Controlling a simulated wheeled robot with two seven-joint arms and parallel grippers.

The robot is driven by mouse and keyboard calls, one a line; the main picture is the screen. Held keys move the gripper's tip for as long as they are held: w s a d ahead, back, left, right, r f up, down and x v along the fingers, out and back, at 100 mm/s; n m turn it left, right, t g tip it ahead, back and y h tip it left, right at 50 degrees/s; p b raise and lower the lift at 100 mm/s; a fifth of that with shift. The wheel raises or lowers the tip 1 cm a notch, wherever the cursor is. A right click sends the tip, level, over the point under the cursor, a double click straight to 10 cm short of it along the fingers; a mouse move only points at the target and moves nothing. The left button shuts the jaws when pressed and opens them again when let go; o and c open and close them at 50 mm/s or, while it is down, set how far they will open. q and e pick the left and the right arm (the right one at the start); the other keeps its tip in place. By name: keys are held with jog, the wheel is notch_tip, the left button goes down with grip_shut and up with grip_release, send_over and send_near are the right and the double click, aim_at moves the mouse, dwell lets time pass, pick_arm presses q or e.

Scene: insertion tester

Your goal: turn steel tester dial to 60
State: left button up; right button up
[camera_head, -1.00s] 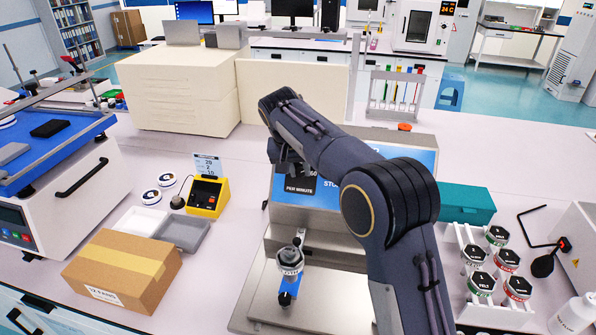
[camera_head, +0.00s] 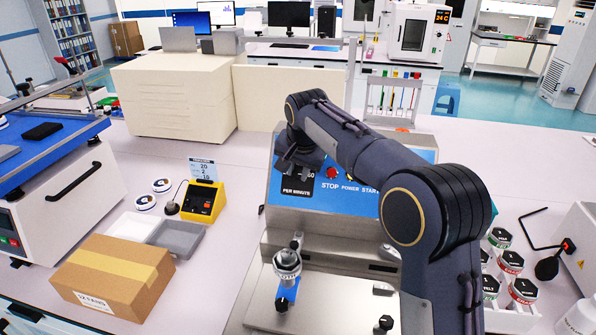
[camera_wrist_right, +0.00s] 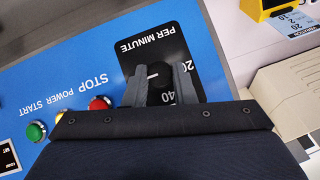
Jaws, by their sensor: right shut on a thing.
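The steel tester (camera_head: 345,232) has a blue sloped front panel. Its dial is a black knob (camera_wrist_right: 160,84) on a black plate marked PER MINUTE, in the right wrist view. My right gripper (camera_wrist_right: 159,84) is shut on the knob, one finger on each side. A white mark on the knob points toward the left finger in that view. The 20 and 40 show there. In the head view my right gripper (camera_head: 299,158) hides the knob, and a partly covered number, seemingly 60, shows at its right. My left gripper is in neither view.
The red STOP button (camera_wrist_right: 99,104) and green START button (camera_wrist_right: 36,131) sit beside the dial plate. A clamp (camera_head: 286,268) stands on the tester's base. A yellow device (camera_head: 203,202), grey tray (camera_head: 178,240) and cardboard box (camera_head: 112,277) stand left. Labelled jars (camera_head: 510,262) stand right.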

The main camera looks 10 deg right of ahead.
jog(key=shift+f, duration=0.15)
jog(key=o, duration=1)
jog(key=v, duration=0.8)
